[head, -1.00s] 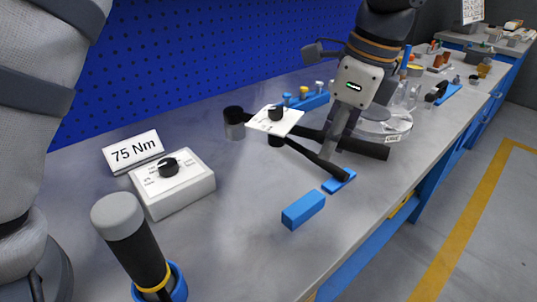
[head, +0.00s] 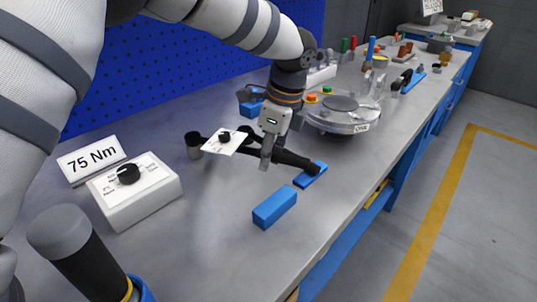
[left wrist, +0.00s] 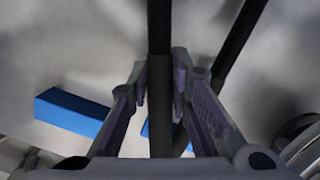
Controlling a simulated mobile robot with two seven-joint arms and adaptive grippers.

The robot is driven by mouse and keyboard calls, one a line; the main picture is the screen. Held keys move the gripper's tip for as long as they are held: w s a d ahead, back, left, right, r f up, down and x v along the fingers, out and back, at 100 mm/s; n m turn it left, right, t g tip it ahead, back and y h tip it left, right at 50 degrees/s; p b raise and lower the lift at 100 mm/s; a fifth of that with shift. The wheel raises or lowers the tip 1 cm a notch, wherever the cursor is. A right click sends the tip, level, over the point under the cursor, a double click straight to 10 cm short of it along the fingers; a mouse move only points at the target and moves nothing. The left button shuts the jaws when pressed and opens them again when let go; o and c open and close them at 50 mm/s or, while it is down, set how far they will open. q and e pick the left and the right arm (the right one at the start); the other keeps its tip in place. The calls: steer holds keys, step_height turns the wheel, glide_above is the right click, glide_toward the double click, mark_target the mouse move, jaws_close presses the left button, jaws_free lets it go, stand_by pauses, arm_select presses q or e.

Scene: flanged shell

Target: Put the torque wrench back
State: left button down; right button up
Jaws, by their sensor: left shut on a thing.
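The torque wrench is a dark bar (head: 292,158) running left to right above the middle of the bench. My left gripper (head: 266,160) is shut on it, its fingers on both sides of the bar. In the left wrist view the dark bar (left wrist: 159,80) passes between the fingertips (left wrist: 160,85). A second dark strip lies beside it there; I cannot tell if it is a shadow. A blue block (head: 275,207) sits in front, and a flat blue piece (head: 311,174) lies near the bar's right end. I cannot tell if they touch. My right gripper is not in view.
A white dial box (head: 134,190) and a "75 Nm" sign (head: 91,160) stand at left. A black-handled tool (head: 75,250) stands in a blue holder at lower left. A round grey flanged shell (head: 338,116) lies behind the gripper. The front middle of the bench is clear.

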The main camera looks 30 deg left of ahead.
arm_select(q)
steer(key=c, duration=1.8)
jaws_free()
steer(key=shift+f, duration=0.1)
steer(key=shift+o, duration=0.2)
steer(key=v, duration=1.2)
